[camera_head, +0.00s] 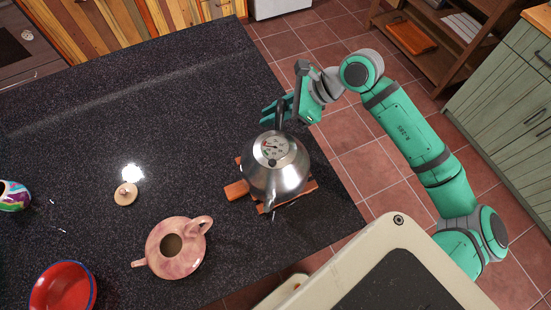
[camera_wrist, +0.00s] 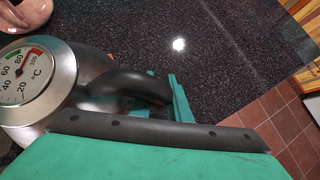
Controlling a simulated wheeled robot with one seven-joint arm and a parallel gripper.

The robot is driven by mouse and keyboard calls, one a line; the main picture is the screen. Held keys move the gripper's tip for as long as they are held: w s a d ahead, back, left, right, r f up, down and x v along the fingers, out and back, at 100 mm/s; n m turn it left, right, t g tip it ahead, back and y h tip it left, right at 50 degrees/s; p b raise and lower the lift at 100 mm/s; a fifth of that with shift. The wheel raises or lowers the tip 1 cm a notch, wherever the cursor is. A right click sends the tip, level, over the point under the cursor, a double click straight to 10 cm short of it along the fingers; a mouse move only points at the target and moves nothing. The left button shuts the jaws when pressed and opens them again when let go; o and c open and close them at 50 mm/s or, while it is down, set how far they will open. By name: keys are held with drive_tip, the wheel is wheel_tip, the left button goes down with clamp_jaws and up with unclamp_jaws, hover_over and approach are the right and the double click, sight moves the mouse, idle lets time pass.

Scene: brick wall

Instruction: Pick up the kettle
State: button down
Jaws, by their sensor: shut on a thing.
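The kettle (camera_head: 278,177) is shiny steel with a round temperature dial on top and a dark curved handle. It stands upright over a wooden board (camera_head: 308,187) near the right edge of the dark counter; I cannot tell whether it touches the board. My gripper (camera_head: 281,108) reaches in from the right and is shut on the kettle's handle. In the wrist view the kettle (camera_wrist: 88,72) fills the left side, with its black handle (camera_wrist: 135,84) between my green fingers. The handle's far end is partly hidden by the fingers.
A pink teapot (camera_head: 178,250) without its lid stands left of the kettle. A small round lid (camera_head: 125,193), a red bowl (camera_head: 62,287) and a colourful cup (camera_head: 14,196) are farther left. The back of the counter (camera_head: 160,95) is clear.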

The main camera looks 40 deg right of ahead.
drive_tip(key=shift+w, duration=0.1)
drive_tip(key=shift+a, duration=0.2)
drive_tip(key=shift+s+d, duration=0.25)
drive_tip(key=shift+d, duration=0.05)
drive_tip(key=shift+w+a+r, duration=0.1)
drive_tip(key=shift+w+a, duration=0.05)
drive_tip(key=shift+a, duration=0.05)
idle(0.4)
drive_tip(key=shift+r, duration=0.15)
